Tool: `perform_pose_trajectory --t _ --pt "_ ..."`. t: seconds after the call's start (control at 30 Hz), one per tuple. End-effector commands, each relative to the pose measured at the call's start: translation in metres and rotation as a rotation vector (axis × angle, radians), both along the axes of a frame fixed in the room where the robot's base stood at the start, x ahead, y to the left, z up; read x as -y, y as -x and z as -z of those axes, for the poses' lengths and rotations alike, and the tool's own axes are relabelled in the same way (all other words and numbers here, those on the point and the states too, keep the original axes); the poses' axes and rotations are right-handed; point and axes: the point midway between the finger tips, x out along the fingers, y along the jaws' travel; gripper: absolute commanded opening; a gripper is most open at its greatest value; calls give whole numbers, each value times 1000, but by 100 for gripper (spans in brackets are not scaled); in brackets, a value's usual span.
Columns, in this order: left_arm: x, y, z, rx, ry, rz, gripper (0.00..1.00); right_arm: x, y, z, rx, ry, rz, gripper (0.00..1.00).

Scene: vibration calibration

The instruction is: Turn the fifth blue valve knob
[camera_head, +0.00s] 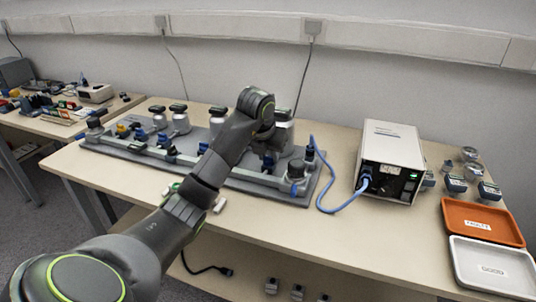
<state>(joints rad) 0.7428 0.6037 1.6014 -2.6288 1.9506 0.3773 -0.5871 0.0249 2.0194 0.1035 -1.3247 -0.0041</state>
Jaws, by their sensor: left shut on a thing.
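A grey manifold panel (236,180) lies along the table with a pale pipe, several round sensors and blue valve knobs. My left arm reaches across the panel from the lower left. My left gripper (268,161) points down at the right part of the panel and is shut on a blue valve knob, mostly hidden by the fingers and wrist. The knob's angle cannot be made out. My right gripper is not in view.
A white test box (389,160) with a blue cable (341,207) stands right of the panel. An orange tray (482,222), a grey tray (492,266) and several loose gauges (455,184) are at the right. The table front (300,235) is mostly clear.

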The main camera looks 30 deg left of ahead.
Motion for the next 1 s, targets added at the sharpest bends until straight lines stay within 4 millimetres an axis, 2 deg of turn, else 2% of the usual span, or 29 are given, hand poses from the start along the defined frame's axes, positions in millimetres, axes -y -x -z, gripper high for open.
perform_pose_trajectory --t 0.37,1.0 --pt "-2 0 -1 0 -1 148 5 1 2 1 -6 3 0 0" --pt "-5 -1 0 0 1 740 5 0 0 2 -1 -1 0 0"
